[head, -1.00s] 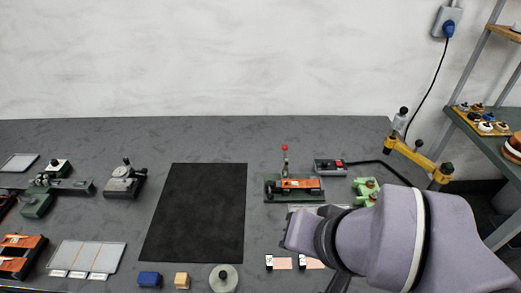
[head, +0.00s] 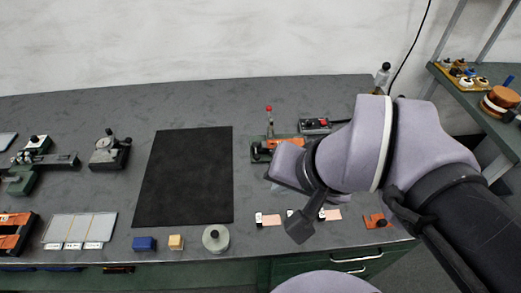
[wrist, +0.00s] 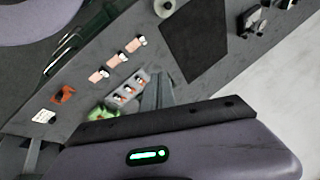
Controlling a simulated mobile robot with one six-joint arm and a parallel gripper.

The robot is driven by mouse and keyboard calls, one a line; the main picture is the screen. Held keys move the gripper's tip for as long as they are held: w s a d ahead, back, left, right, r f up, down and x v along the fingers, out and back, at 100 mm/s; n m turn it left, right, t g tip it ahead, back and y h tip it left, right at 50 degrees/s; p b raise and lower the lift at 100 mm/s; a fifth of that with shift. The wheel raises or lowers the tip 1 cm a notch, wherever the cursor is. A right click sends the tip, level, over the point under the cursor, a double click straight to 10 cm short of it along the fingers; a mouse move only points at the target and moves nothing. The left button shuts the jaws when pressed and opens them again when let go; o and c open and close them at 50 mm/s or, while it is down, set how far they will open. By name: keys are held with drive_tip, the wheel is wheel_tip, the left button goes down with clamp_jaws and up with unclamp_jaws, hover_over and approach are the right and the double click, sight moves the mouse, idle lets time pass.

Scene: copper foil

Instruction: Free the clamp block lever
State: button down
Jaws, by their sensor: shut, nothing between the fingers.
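The clamp block (head: 258,151) has a green base with an orange part on it, and it stands on the grey bench right of the black mat in the head view. Its lever (head: 269,121) stands up with a red ball on top. My arm covers the block's right and front part. My gripper (wrist: 157,80) shows as two grey fingers together in the wrist view, shut and empty. In the head view its lilac body hangs just in front of the block, and the fingers are hidden. I cannot make out the lever in the wrist view.
The black mat (head: 185,178) is bare. A grey box with a red switch (head: 318,125) stands behind my arm. Pale pink pieces (head: 268,220), a round weight (head: 215,238) and small blocks (head: 145,243) line the front edge. A green fixture (wrist: 103,112) lies near my fingers.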

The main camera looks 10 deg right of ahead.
drive_tip(key=w+d+f+m+g+y+p, duration=0.15)
drive_tip(key=w+d+m, duration=0.3)
drive_tip(key=w, duration=0.55)
drive_tip(key=w+d+f+m+g+y+p, duration=0.1)
drive_tip(key=w+d+f+m+g+y, duration=0.2)
drive_tip(key=w+m, duration=0.5)
drive_tip(key=w+d+f+m, duration=0.2)
drive_tip(key=w+d+f, duration=0.3)
drive_tip(key=w+f, duration=0.1)
drive_tip(key=shift+w+d+f+p, duration=0.2)
drive_tip(key=shift+f+p, duration=0.1)
drive_tip(key=shift+f, duration=0.45)
drive_tip(key=shift+a+f, duration=0.1)
drive_tip(key=b+x, duration=0.1)
drive_tip(key=x, duration=0.3)
drive_tip(key=a+b+x, duration=0.1)
drive_tip(key=b+x, duration=0.1)
drive_tip(key=x, duration=0.2)
drive_tip(key=r+b+x, duration=0.1)
drive_tip(key=b+x, duration=0.1)
drive_tip(key=x, duration=0.2)
drive_tip(key=shift+w+a+f, duration=0.25)
drive_tip(key=shift+w+a, duration=0.05)
drive_tip(key=shift+a, duration=0.2)
drive_tip(key=shift+w+a, duration=0.1)
drive_tip(key=shift+a, duration=0.25)
